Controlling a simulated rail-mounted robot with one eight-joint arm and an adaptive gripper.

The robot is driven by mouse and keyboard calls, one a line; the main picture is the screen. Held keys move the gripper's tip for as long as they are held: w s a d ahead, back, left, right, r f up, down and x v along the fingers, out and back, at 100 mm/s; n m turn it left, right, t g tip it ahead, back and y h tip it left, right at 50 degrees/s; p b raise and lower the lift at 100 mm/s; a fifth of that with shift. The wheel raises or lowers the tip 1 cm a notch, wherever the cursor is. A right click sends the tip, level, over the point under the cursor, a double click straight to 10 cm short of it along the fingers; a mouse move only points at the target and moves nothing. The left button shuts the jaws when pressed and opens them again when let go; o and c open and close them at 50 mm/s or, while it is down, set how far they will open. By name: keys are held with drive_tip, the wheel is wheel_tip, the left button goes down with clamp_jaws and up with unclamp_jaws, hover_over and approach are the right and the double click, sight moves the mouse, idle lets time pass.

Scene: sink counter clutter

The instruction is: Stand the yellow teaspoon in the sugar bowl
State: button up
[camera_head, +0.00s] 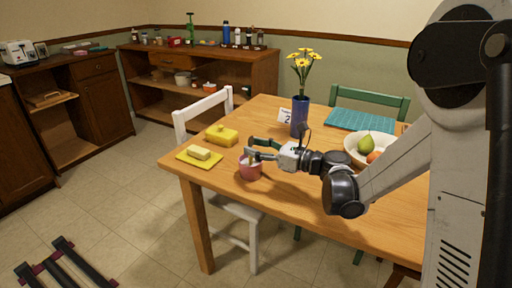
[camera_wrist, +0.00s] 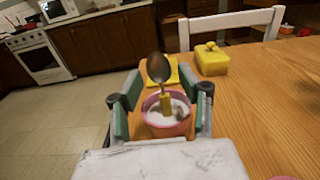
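The sugar bowl (camera_head: 250,171) is a small pink pot near the table's front left edge. In the wrist view the sugar bowl (camera_wrist: 152,124) holds white sugar. The yellow teaspoon (camera_wrist: 166,102) stands in it, slightly tilted, with its metal scoop up and its yellow handle down in the sugar. In the head view I cannot make out the spoon clearly. My gripper (camera_head: 250,147) is at the bowl's top; in the wrist view my gripper (camera_wrist: 163,80) has its fingers wide apart on either side of the spoon, with visible gaps to it.
A yellow butter dish (camera_head: 200,154) and its yellow lid (camera_head: 221,136) lie left of the bowl. A blue vase (camera_head: 299,117) with yellow flowers, a calendar card (camera_head: 285,115) and a fruit bowl (camera_head: 352,146) stand farther back or right. A white chair (camera_head: 206,105) stands behind.

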drive_tip(key=shift+d, duration=0.1)
drive_tip(key=v, duration=1.2)
idle(0.5)
drive_tip(key=s+a+n+g+h, duration=0.1)
drive_tip(key=s+n+g+h, duration=0.1)
drive_tip(key=s+n+h, duration=0.75)
drive_tip(key=s+d+n+h, duration=0.3)
drive_tip(key=s+d+n, duration=0.1)
drive_tip(key=s+n, duration=0.35)
drive_tip(key=s+d+n+h, duration=0.3)
drive_tip(key=s+d+n, duration=0.2)
drive_tip(key=s+n, duration=0.3)
wheel_tip(320, 180, up, 13)
drive_tip(key=m+p, duration=0.1)
drive_tip(key=p, duration=1.2)
drive_tip(key=shift+s+f, duration=0.25)
drive_tip(key=shift+s, duration=0.05)
